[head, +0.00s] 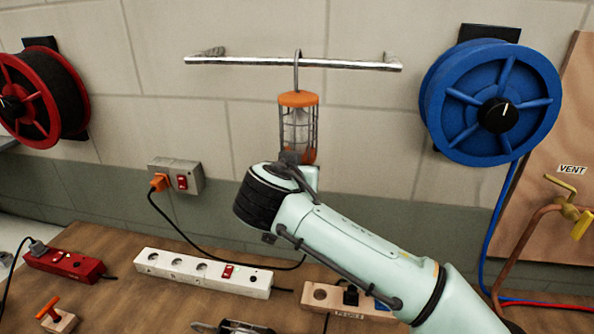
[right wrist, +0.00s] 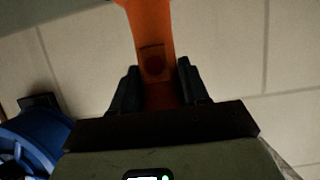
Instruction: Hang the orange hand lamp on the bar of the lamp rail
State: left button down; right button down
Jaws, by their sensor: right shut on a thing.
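The orange hand lamp (head: 298,99) is upright against the wall in the head view, with a wire cage and a grey hook on top. My right gripper (head: 298,160) is shut on its orange lower end, largely hidden by my wrist. In the right wrist view the orange handle (right wrist: 152,35) stands between the dark fingers of my right gripper (right wrist: 156,75). The lamp rail (head: 240,62) is a metal bar on the wall. The hook's top shows just above the bar and its shank crosses it; I cannot tell whether the hook rests on it. My left gripper is not in view.
A blue reel (head: 545,110) is on the wall at right and a red reel (head: 70,95) at left. A wall socket (head: 190,165) with an orange plug sits below the bar. The bench holds a white power strip (head: 180,268) and a red box (head: 62,266).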

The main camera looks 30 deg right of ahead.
jog(key=shift+w+f, duration=0.1)
jog(key=shift+f, duration=0.05)
jog(key=shift+c, duration=2.4)
grip_release()
jog(key=v, duration=1.3)
jog(key=shift+a, duration=0.2)
